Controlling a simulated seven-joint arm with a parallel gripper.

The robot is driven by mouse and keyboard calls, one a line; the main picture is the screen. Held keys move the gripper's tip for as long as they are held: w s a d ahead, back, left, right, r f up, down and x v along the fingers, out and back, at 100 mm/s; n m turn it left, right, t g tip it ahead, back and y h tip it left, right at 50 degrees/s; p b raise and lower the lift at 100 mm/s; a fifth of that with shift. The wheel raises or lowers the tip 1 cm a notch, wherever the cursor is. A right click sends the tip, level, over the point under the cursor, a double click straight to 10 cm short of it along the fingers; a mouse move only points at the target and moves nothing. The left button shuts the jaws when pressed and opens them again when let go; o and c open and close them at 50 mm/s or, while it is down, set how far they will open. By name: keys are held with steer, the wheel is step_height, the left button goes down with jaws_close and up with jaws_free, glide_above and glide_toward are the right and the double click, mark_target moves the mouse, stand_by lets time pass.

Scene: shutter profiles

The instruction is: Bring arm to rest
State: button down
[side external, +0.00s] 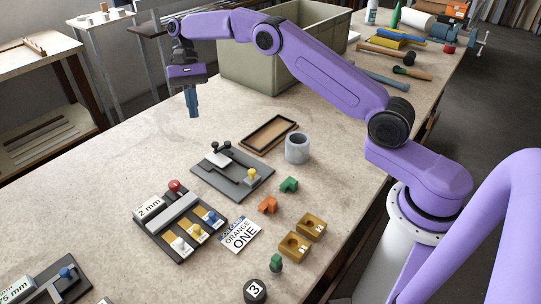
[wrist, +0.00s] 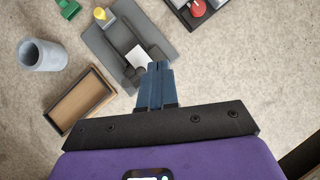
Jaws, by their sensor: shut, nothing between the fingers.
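My purple arm reaches over the table. My gripper (side external: 192,103) points down above the far left part of the stone-coloured table (side external: 120,145), with its blue fingers shut and nothing between them. In the wrist view the gripper (wrist: 157,68) also shows with its fingers together, in front of the grey plate fixture. That dark grey fixture (side external: 207,178) lies on the table with a yellow knob and a white patch; it also shows in the wrist view (wrist: 105,42). The fingers appear well above the tabletop and apart from everything.
A wooden tray (side external: 252,143) and a grey cup (side external: 298,158) stand near the fixture. A large olive bin (side external: 240,72) stands behind my arm. Another fixture (side external: 160,232), a card (side external: 238,236), brass blocks (side external: 312,221) and small green and orange pieces lie nearer.

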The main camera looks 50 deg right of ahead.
steer(key=s+a+r+n+t+h, duration=0.1)
steer(key=s+a+r+n, duration=0.15)
steer(key=s, duration=0.35)
steer(key=s+a+r+n+h, duration=0.1)
steer(key=s+r+n, duration=0.15)
steer(key=s, duration=0.45)
steer(key=s+a+r+n+t+h, duration=0.1)
steer(key=s+a+n, duration=0.15)
steer(key=s, duration=0.35)
steer(key=s+d+f+n+t, duration=0.1)
steer(key=s+d+n, duration=0.4)
steer(key=s, duration=0.6)
steer(key=s+d+f+n+t, duration=0.2)
steer(key=s+d+n, duration=0.4)
steer(key=s, duration=0.5)
steer(key=shift+s+d+f+t, duration=0.15)
steer(key=shift+d+f+t, duration=0.15)
steer(key=shift+d, duration=0.25)
